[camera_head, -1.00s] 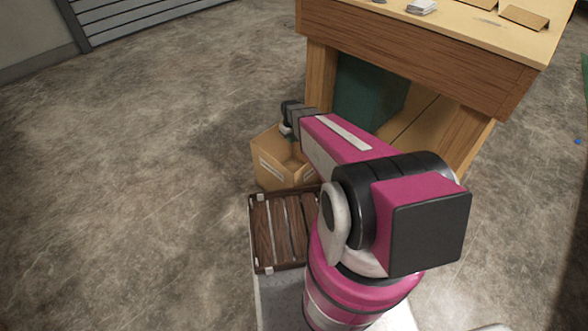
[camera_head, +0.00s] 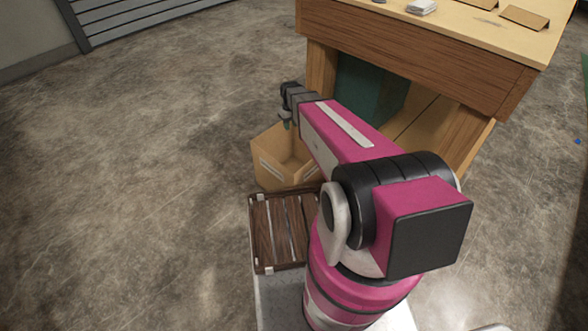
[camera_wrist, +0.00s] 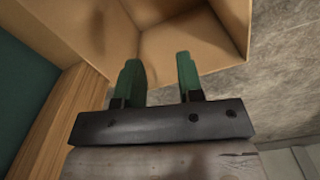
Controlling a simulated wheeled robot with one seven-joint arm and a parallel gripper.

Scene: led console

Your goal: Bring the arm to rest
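My gripper (camera_wrist: 160,80) shows two green fingers spread apart in the wrist view, with nothing between them. In the head view my gripper (camera_head: 287,122) is small and partly hidden by the wrist; it hangs over the back part of an open cardboard box. My magenta arm reaches from the lower right toward the box.
The open cardboard box (camera_head: 270,173) stands on the floor in front of the wooden workbench (camera_head: 420,45); it also shows in the wrist view (camera_wrist: 213,45). A brown slatted rack (camera_head: 262,232) lies nearer me. The floor to the left is clear.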

